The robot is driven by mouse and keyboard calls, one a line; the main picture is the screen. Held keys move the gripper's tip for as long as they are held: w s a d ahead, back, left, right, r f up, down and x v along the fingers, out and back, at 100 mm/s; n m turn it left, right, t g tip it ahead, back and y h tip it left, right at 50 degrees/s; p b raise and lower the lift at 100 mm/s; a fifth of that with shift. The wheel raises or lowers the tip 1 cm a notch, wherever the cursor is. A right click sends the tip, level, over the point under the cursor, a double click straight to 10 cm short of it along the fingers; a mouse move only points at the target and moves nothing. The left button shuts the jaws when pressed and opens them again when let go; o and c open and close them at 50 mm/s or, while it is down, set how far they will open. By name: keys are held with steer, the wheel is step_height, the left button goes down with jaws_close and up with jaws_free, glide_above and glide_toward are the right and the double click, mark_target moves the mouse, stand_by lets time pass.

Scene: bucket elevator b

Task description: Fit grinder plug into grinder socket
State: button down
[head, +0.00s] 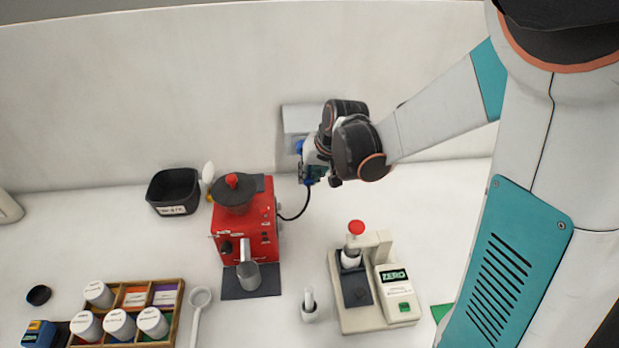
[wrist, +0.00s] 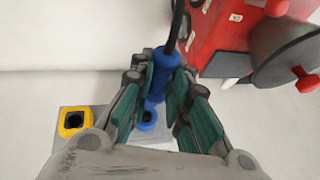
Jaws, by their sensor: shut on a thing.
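My gripper (wrist: 163,82) is shut on the blue grinder plug (wrist: 158,90), with its black cable running up out of the wrist view. The plug's front end is close to a blue-ringed socket (wrist: 146,117) on a grey box. Whether it touches the socket cannot be told; the opening is partly hidden. A yellow-ringed socket (wrist: 74,121) sits to the left on the same box. In the head view my gripper (head: 310,172) is in front of the grey socket box (head: 298,117) at the wall. The red grinder (head: 262,214) stands below left, its cable leading up to my gripper.
A black bin (head: 173,192) stands left of the grinder. A scale-like device (head: 378,321) with a red-topped tamper (head: 356,228) stands to the right. A wooden tray (head: 176,330) with several white-lidded jars is at the lower left. Counter between grinder and device is mostly free.

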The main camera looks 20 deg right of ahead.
steer(key=shift+w+d, duration=0.2)
steer(key=shift+w, duration=0.7)
steer(key=shift+w+d, duration=0.2)
steer(key=shift+w, duration=0.7)
steer(key=shift+w+d+b, duration=0.15)
steer(key=shift+w+b, duration=0.3)
steer(key=shift+w, duration=0.4)
steer(key=shift+w+d+b, duration=0.15)
steer(key=shift+w+b, duration=0.25)
steer(key=shift+w, duration=0.45)
stand_by(0.8)
steer(key=c, duration=1.4)
jaws_free()
steer(key=shift+c, duration=0.2)
steer(key=v, duration=1.2)
steer(key=s+a+f+n+t+h+b, duration=0.1)
steer(key=s+f+b, duration=0.5)
steer(key=s, duration=0.6)
steer(key=s+a+f+n+t+h+b, duration=0.1)
steer(key=s+f+b, duration=0.5)
steer(key=s, duration=0.6)
steer(key=shift+s+a+f+n, duration=0.4)
steer(key=shift+a, duration=0.15)
